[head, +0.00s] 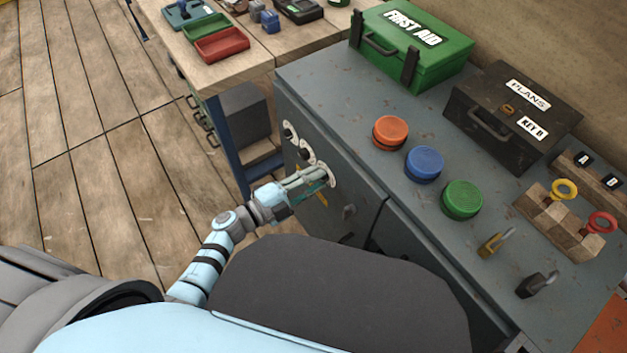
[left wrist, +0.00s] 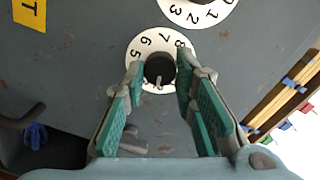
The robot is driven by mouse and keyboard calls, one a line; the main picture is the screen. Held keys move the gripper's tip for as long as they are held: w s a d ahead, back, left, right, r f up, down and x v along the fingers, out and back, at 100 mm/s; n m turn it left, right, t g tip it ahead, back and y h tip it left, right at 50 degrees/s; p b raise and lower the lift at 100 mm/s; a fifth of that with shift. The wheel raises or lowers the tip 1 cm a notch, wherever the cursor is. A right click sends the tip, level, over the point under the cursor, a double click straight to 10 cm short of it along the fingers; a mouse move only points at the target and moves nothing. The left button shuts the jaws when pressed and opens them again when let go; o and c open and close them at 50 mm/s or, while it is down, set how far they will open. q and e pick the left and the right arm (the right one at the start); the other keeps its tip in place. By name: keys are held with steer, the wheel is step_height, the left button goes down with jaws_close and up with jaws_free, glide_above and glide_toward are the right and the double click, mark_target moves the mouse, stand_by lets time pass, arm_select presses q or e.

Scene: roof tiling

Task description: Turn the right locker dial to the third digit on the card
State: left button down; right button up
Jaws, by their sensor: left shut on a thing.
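The right locker dial is a white disc with black digits, 5 to 8 readable, and a black knob (left wrist: 160,69) at its middle. In the head view this right dial (head: 331,174) is the nearest of the row on the grey locker door (head: 345,205). My left gripper (head: 318,178) reaches it from the left. In the left wrist view its green-padded fingers (left wrist: 160,78) are shut on the knob, one on each side. A small pale mark shows on the knob's lower part. The digit card is not recognisable. My right gripper is not in view.
A neighbouring dial (left wrist: 197,10) sits just above in the left wrist view. The cabinet top (head: 400,190) bears a green first aid box (head: 420,50), a black plans box (head: 510,115), coloured round buttons (head: 425,163) and padlocks (head: 537,284). A wooden workbench (head: 260,50) stands behind.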

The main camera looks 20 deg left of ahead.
arm_select(q)
steer(key=m+b, duration=0.1)
steer(key=m, duration=0.4)
steer(key=shift+m, duration=0.4)
stand_by(0.4)
steer(key=c, duration=1.3)
jaws_free()
steer(key=v, duration=1.2)
steer(key=shift+s+d, duration=0.15)
